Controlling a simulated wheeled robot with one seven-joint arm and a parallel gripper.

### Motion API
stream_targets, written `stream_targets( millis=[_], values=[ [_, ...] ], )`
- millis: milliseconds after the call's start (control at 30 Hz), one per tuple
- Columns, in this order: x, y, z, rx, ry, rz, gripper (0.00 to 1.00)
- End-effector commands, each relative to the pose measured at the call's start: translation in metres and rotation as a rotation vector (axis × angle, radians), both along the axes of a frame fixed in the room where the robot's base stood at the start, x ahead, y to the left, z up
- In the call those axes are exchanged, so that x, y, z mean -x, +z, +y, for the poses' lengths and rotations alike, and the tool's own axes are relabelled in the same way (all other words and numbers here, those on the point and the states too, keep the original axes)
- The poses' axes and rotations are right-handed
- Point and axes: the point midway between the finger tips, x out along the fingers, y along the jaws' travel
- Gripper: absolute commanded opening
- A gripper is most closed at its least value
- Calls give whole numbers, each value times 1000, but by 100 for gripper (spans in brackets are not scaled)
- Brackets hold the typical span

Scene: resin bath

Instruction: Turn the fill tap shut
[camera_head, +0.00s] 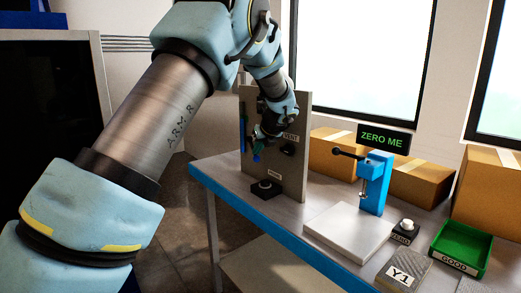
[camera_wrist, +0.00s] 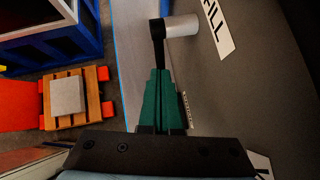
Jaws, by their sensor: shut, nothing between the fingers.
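The fill tap shows at the top of the wrist view, with a pale grey cylindrical stem (camera_wrist: 182,27) and a black lever (camera_wrist: 157,32). A white label reading FILL (camera_wrist: 213,30) is on the grey panel beside it. My gripper (camera_wrist: 160,72) has its green fingers shut together with nothing between them. The fingertips are close to the lever's near end and overlap it in the picture; I cannot tell whether they touch. In the head view my gripper (camera_head: 257,150) is in front of the upright panel (camera_head: 301,105), and my wrist hides the tap.
A black block with a round top (camera_head: 266,188) sits at the panel's foot. On the bench (camera_head: 290,232) to the right are a blue stand (camera_head: 375,185), white plate (camera_head: 348,235), black button box (camera_head: 405,231) and green tray (camera_head: 461,242). Cardboard boxes (camera_head: 338,150) line the back.

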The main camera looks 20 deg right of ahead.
Motion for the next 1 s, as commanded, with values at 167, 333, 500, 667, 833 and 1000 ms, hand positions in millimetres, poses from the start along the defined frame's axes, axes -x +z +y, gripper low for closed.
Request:
stream_targets(
  millis=[167, 333, 500, 667, 833, 1000],
  values=[
    [-6, -7, 1, -1, 0, 2, 0],
    [-10, -14, 2, -1, -1, 2, 0],
    [-14, -19, 3, -1, 1, 2, 0],
    [-17, -23, 4, -1, -1, 1, 0],
    [-19, -25, 5, 1, -1, 1, 0],
    [-20, -26, 5, 1, -1, 1, 0]
  ],
)
